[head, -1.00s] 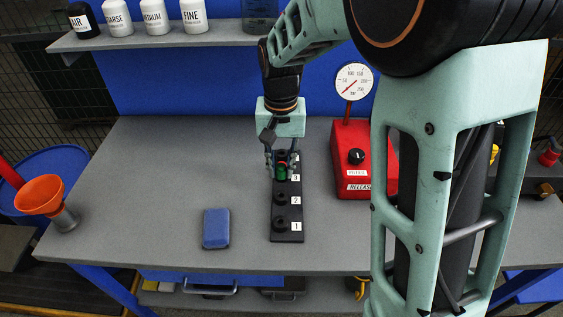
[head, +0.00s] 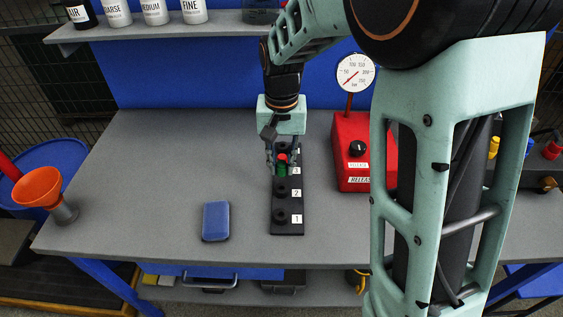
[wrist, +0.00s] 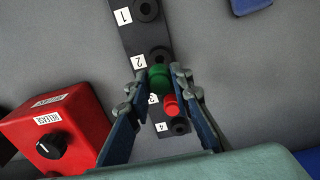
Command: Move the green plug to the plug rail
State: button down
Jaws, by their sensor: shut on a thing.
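The green plug (wrist: 158,78) is between the fingertips of my gripper (wrist: 160,82) in the wrist view. My gripper is shut on it. The head view also shows the green plug (head: 281,170) low between the fingers, over the black plug rail (head: 287,210). In the wrist view the plug is over the part of the rail (wrist: 140,35) between labels 2 and 3. I cannot tell whether it touches the rail. A red plug (wrist: 170,105) is right beside it, by label 3, between the fingers. Sockets 1 and 2 look empty.
The red release box (head: 352,150) with a gauge stands close right of the rail. A blue block (head: 216,221) lies to the left. An orange funnel (head: 38,187) is at the table's left edge.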

aim_at(282, 176)
jog(key=shift+f, duration=0.1)
jog(key=shift+f+b, duration=1.05)
jog(key=shift+f, duration=0.4)
jog(key=shift+f+b, duration=0.5)
jog(key=shift+f, duration=0.25)
jog(key=shift+f, duration=0.1)
jog(key=shift+f+b, duration=0.4)
jog(key=shift+f, duration=0.15)
jog(key=shift+s+f, duration=0.15)
jog(key=shift+f, duration=0.1)
dwell(0.5)
